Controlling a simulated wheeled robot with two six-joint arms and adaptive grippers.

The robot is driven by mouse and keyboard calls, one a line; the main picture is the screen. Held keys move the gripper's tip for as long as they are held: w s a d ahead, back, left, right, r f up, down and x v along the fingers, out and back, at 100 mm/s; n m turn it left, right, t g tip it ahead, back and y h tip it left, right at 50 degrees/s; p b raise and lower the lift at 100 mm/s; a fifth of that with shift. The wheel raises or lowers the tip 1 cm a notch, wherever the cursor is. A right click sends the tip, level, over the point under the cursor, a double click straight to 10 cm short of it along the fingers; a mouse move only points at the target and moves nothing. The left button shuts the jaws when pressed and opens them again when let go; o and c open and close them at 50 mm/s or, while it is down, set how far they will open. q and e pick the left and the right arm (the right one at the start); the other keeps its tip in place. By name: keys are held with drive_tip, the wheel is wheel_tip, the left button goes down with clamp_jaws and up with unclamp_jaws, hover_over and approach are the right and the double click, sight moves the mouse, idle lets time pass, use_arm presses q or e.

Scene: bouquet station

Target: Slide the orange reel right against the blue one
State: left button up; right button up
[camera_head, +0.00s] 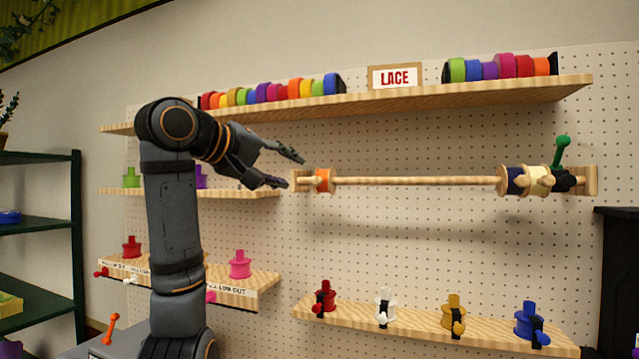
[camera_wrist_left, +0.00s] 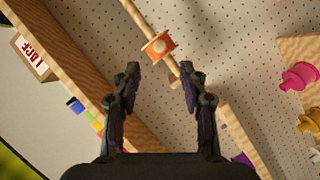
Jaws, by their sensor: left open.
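The orange reel (camera_head: 323,180) sits on a wooden rod (camera_head: 415,181) near the rod's left bracket. The dark blue reel (camera_head: 517,180) is on the same rod far to the right, beside a cream reel (camera_head: 539,181). My left gripper (camera_head: 291,171) is open and empty, just left of the orange reel and apart from it. In the left wrist view the open fingers (camera_wrist_left: 160,84) point toward the orange reel (camera_wrist_left: 158,46), which lies beyond the fingertips. My right gripper does not show.
An upper shelf (camera_head: 350,101) holds several ribbon rolls above the rod. A lower shelf (camera_head: 430,327) holds several spools. A green-knobbed clamp (camera_head: 562,152) stands at the rod's right end. The rod between orange and blue is bare.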

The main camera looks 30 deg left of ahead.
sight(315, 181)
use_arm(q)
drive_tip(key=p+x, duration=0.3)
drive_tip(key=x, duration=0.6)
drive_tip(key=shift+w, duration=0.3)
drive_tip(key=shift+w+f, duration=0.2)
drive_tip(key=shift+w, duration=0.2)
drive_tip(key=shift+c, duration=0.5)
clamp_jaws()
